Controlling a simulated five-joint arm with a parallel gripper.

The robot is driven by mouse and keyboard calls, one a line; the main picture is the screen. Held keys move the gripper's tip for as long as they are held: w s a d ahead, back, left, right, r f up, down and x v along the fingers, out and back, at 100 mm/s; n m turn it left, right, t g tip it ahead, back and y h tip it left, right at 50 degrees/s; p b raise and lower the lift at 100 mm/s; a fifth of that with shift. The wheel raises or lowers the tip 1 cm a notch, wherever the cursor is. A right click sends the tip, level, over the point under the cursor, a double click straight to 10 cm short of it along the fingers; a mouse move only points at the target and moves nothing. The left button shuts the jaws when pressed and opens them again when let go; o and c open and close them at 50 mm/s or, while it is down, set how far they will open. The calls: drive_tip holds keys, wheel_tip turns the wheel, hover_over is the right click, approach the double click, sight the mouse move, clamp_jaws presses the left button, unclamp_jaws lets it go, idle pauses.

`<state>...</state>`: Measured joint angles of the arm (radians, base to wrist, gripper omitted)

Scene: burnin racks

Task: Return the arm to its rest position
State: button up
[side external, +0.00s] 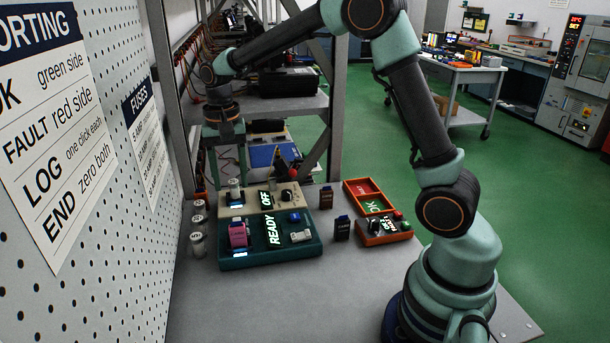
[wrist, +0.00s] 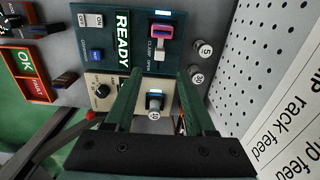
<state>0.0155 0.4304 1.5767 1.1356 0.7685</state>
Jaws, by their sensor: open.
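My gripper (wrist: 159,76) is open, its two dark green fingers apart and pointing at the panels. In the side view my gripper (side external: 228,160) hangs at the back left above the bench. A grey cylinder marked 10 (wrist: 154,101) stands on the beige panel and appears between the fingers in the wrist view; I cannot tell contact. In the side view the cylinder (side external: 235,188) stands upright on the beige panel (side external: 280,209), whose display reads OFF. The teal panel (side external: 270,256) in front shows READY, with a pink clamp (side external: 238,236) and a white switch.
Several loose grey cylinders (side external: 198,226) stand left of the panels beside the pegboard wall (side external: 100,160). An orange OK/FAULT tray (side external: 358,190) and a small orange control box (side external: 383,238) lie to the right. A metal rack (side external: 290,104) stands behind. The front bench surface (side external: 270,310) is clear.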

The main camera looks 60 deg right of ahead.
drive_tip(key=s+r+n+t, duration=0.2)
drive_tip(key=s+r+n, duration=0.2)
drive_tip(key=s, duration=0.4)
drive_tip(key=s+r+n+t, duration=0.3)
drive_tip(key=s+r+n, duration=0.1)
drive_tip(key=s, duration=0.4)
drive_tip(key=shift+s+a+n+t, duration=0.3)
drive_tip(key=shift+s+a+n, duration=0.1)
drive_tip(key=shift+n, duration=0.1)
